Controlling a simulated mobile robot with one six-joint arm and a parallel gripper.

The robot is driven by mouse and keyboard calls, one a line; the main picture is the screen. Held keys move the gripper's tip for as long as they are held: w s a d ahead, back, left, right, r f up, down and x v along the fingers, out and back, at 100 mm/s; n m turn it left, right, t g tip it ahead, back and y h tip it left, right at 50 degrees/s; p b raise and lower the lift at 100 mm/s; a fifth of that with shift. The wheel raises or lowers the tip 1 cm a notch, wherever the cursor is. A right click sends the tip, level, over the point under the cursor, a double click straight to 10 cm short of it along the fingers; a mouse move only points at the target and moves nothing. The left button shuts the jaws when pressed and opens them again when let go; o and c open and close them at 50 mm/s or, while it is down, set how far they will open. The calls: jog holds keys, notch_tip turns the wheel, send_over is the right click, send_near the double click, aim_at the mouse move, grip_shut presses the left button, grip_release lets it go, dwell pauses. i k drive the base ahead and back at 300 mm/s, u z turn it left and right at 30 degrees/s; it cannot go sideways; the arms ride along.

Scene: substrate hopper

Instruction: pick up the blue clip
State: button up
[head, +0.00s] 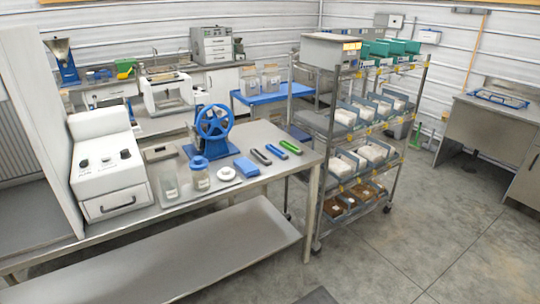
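The blue clip (276,152) lies on the steel table (245,199) near its right end. It is a slim bar lying between a dark clip (261,157) on its left and a green clip (290,147) on its right. The three lie apart, roughly side by side. My gripper is not in view, so its distance from the clip cannot be told.
Left of the clips are a blue pad (246,167), a blue hand-wheel machine (212,124), a blue-lidded jar (200,174) and a white appliance (107,172). A wire rack with bins (317,225) stands close right of the table. Open floor (400,240) lies in front.

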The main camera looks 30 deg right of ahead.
aim_at(277, 151)
jog(key=z, duration=0.1)
jog(key=i, duration=0.95)
jog(key=u, duration=0.05)
